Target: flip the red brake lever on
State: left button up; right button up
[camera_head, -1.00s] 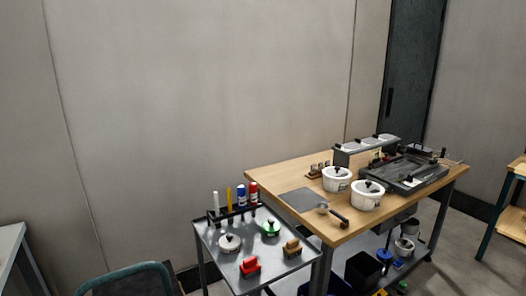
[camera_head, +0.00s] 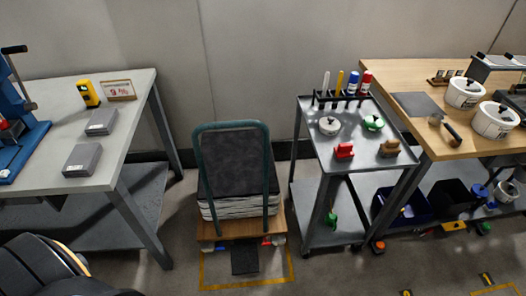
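A small red part (camera_head: 267,241), possibly the red brake lever, shows low at the front edge of a platform trolley (camera_head: 228,229). It is too small to tell which way it is set. A small blue part (camera_head: 220,246) sits to its left on the same edge. The trolley has a teal push handle (camera_head: 230,125) and carries a dark-topped stack of sheets (camera_head: 235,165). Neither of my grippers is in view. A black, rounded part with an orange band at the bottom left looks like my own arm.
A grey table (camera_head: 135,110) with a blue press (camera_head: 22,110) stands left. A grey tool cart (camera_head: 325,180) and a wooden workbench (camera_head: 395,75) stand right of the trolley. Yellow floor tape (camera_head: 290,270) and a dark mat (camera_head: 245,261) lie in front of it.

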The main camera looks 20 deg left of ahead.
aim_at(266, 241)
jog(key=u, duration=0.7)
